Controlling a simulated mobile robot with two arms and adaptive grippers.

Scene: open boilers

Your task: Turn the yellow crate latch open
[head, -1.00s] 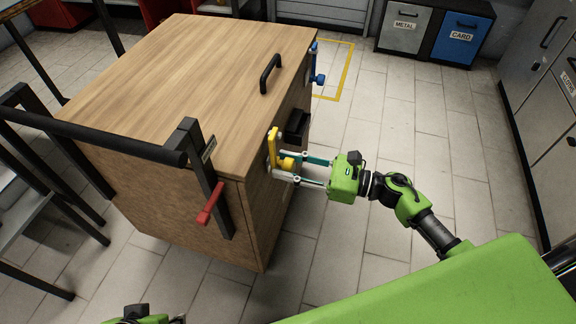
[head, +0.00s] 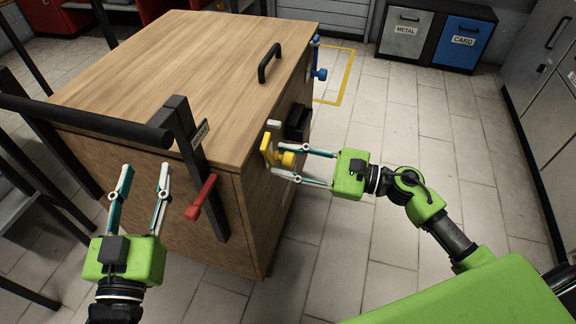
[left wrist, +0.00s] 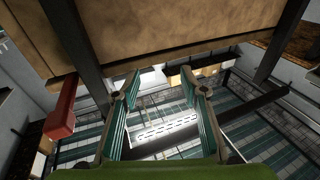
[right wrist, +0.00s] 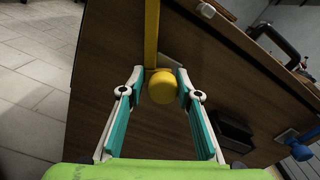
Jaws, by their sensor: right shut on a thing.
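The wooden crate (head: 185,75) stands in the middle of the head view. Its yellow latch (head: 267,147), with a round knob, is on the right-hand side face; the knob (right wrist: 162,86) also shows in the right wrist view. My right gripper (head: 278,160) has its fingertips on either side of this knob and is shut on it. My left gripper (head: 144,168) is open and empty, near the crate's front face and left of the red handle (head: 201,197).
A blue latch (head: 318,72) is further along the latch side, and a black handle (head: 269,62) is on top. Floor to the right is clear, with metal and card bins (head: 463,42) behind.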

